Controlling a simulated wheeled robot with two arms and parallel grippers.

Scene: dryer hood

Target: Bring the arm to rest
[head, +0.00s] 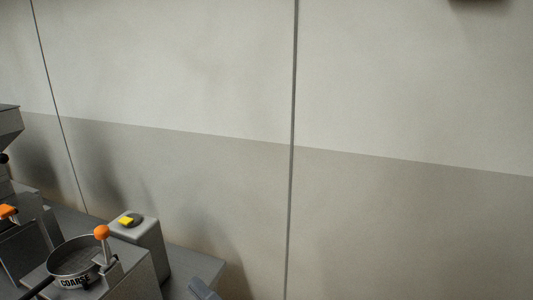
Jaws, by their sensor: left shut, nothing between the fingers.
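My left gripper (203,289) shows only as a small grey-blue tip at the bottom edge, right of the machines. It is shut and holds nothing; the rest of it is cut off by the frame. It appears apart from the grey box with the yellow button (126,221). My right gripper is out of view. A grey hood-like part (8,124) is cut off at the left edge.
A round metal sieve marked COARSE (75,262) sits on a grey block, beside an orange-knobbed lever (102,232). Another orange knob (7,211) is at the far left. The panelled wall (400,130) behind is bare; the grey bench (205,268) ends below it.

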